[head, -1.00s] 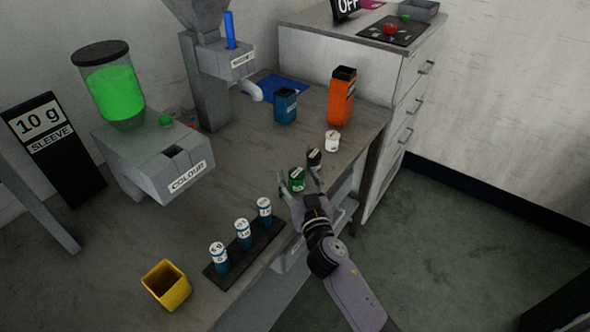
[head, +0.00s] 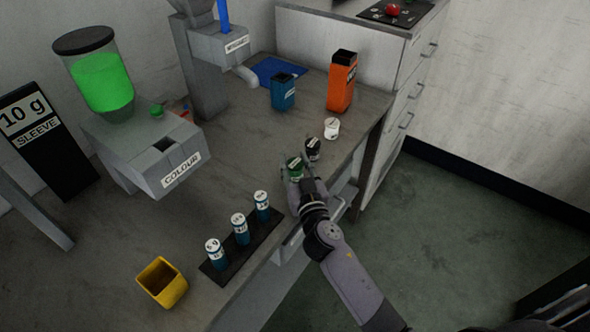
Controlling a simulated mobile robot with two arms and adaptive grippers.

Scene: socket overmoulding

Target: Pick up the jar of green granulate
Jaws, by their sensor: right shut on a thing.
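The jar of green granulate (head: 294,168) is a small jar with a green body and a label, near the front edge of the workbench in the head view. My right gripper (head: 297,173) is shut on this jar, reaching in from the front right. I cannot tell any gap between the jar and the bench. A similar dark jar (head: 313,149) stands just behind and to the right, close to the fingers. My left gripper is out of view.
A white jar (head: 332,128) stands behind the dark one. A rack (head: 265,236) with several blue-and-white tubes is at the front, beside a yellow cup (head: 162,283). The colour dispenser (head: 149,164) is at left. Orange (head: 341,84) and blue (head: 283,93) containers stand behind.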

